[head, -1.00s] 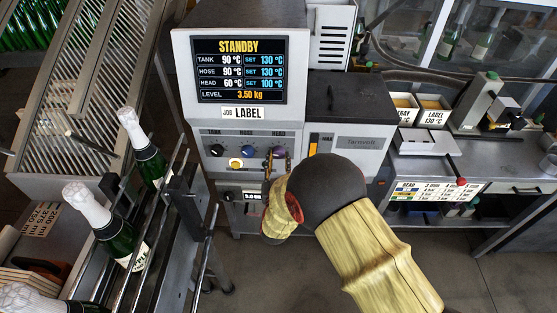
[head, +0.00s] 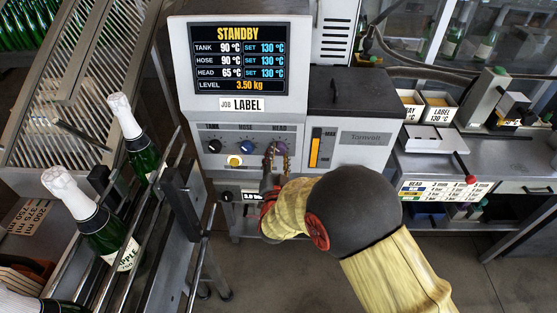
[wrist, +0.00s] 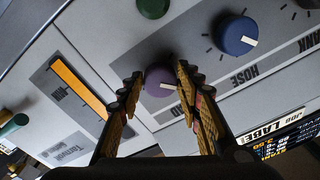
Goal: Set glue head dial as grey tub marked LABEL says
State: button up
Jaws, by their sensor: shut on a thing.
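The glue machine's purple HEAD dial (head: 280,149) is at the right of the dial row, partly hidden by my gripper (head: 270,168). In the wrist view, the purple dial (wrist: 160,80) sits between the fingertips of my gripper (wrist: 158,88), which is shut on it. The screen (head: 238,59) reads STANDBY, with HEAD at 65 °C and SET 130 °C. TANK and HOSE also read SET 130 °C. The job card (head: 241,104) reads LABEL. The tub marked LABEL (head: 439,112) stands at the right and reads 130 °C.
The blue HOSE dial (head: 247,147) and black TANK dial (head: 214,146) are to the left, with a yellow button (head: 234,160) below. Another tub (head: 410,104) stands beside the LABEL tub. Bottles (head: 134,135) stand in the rack at left.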

jog(key=shift+m+b, duration=0.3)
jog(key=shift+m, duration=0.2)
jog(key=o, duration=1.2)
jog(key=shift+c, duration=0.2)
jog(key=s, duration=1.2)
jog(key=shift+a, duration=0.25)
